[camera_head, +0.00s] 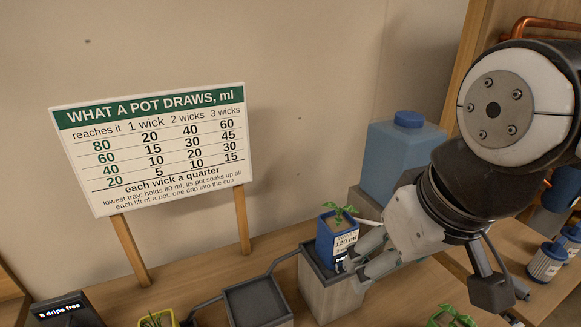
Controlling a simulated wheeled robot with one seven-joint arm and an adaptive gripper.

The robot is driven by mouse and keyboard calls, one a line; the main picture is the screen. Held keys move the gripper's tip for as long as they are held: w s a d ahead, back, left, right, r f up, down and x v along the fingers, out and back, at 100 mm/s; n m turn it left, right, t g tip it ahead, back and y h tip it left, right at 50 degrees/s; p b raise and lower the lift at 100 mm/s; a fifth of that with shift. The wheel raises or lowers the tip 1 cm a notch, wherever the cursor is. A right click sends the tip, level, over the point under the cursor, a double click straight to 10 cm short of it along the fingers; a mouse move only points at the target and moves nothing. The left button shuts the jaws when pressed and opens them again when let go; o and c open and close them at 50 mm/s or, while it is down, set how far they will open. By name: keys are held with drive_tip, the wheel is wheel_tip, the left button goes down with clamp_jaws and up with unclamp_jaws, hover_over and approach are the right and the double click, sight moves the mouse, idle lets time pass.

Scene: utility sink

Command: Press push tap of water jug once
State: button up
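The water jug (395,158), a translucent blue block with a dark blue cap (408,119), stands against the back wall, right of centre. My arm hides its lower right part. A thin pale piece (369,224) sticks out left of my gripper below the jug; I cannot tell whether it is the push tap. No push tap shows clearly. My gripper (354,262) is in front of and below the jug, pointing down-left, its fingertips close by the right side of a blue pot. I cannot tell whether it touches the pot or how far its fingers are apart.
The blue pot (326,240), labelled 120 ml with a seedling, stands on a grey block (327,294). A dark tray (258,302) is left of it, linked by channels. A sign (155,145) stands behind. Filter-like cylinders (546,262) are at right. A display (66,311) reads "drips free".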

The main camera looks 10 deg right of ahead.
drive_tip(key=shift+s+d+f+m, duration=0.1)
drive_tip(key=shift+s+d+m, duration=0.3)
drive_tip(key=shift+s+m, duration=0.1)
